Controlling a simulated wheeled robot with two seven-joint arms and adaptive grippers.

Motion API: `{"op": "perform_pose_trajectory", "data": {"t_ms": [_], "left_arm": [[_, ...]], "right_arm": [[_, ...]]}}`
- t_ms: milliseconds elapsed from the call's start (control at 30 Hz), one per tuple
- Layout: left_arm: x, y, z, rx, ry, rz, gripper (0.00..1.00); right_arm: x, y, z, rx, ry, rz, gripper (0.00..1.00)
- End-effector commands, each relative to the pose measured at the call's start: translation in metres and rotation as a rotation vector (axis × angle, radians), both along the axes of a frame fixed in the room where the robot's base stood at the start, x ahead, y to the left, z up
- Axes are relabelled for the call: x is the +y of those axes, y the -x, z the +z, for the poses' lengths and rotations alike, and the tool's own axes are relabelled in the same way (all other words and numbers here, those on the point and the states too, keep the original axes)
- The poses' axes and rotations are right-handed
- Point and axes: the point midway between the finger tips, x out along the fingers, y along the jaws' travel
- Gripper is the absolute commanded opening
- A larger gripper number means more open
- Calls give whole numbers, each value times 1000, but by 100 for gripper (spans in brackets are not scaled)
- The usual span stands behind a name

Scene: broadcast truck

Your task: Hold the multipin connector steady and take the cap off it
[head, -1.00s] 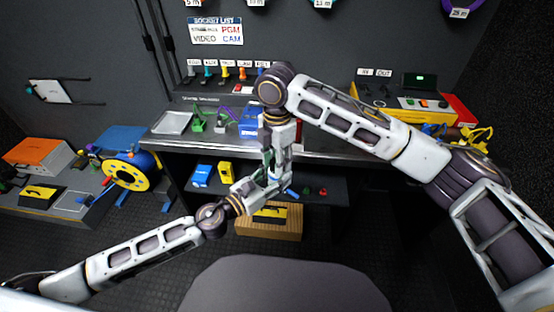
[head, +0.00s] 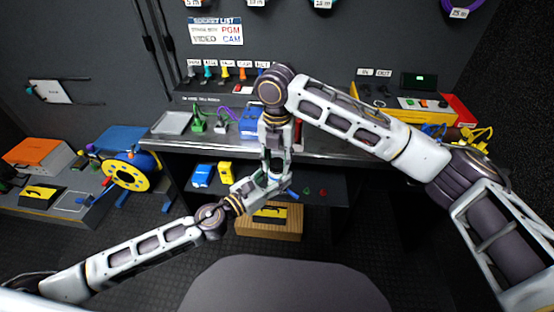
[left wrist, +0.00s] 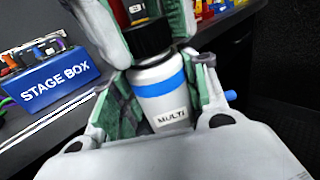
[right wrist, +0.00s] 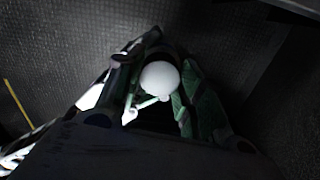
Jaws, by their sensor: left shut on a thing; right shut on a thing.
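The multipin connector (left wrist: 160,88) is a silver-white cylinder with a blue band and a MULTI label. It stands roughly upright between the green pads of my left gripper (left wrist: 158,100), which is shut on it. In the head view both grippers meet before the bench, left (head: 268,184), right (head: 276,160). Whether cap and connector still touch is unclear.
Below are a shelf with small items and a wooden crate (head: 268,231). A yellow cable reel (head: 130,172) stands left.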

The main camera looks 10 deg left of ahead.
Motion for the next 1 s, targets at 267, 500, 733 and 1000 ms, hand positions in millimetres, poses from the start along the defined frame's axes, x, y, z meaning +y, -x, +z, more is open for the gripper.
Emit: {"op": "perform_pose_trajectory", "data": {"t_ms": [267,500,733,1000], "left_arm": [[-1,1,1,-1,1,-3,0],[-1,0,1,-2,1,-1,0],[0,0,1,-2,1,-1,0],[0,0,1,-2,1,0,0]], "right_arm": [[0,-1,0,-2,-1,-3,42],[0,0,0,-1,-1,-3,59],[0,0,1,-1,-1,-3,59],[0,0,19,-2,-1,-3,59]]}}
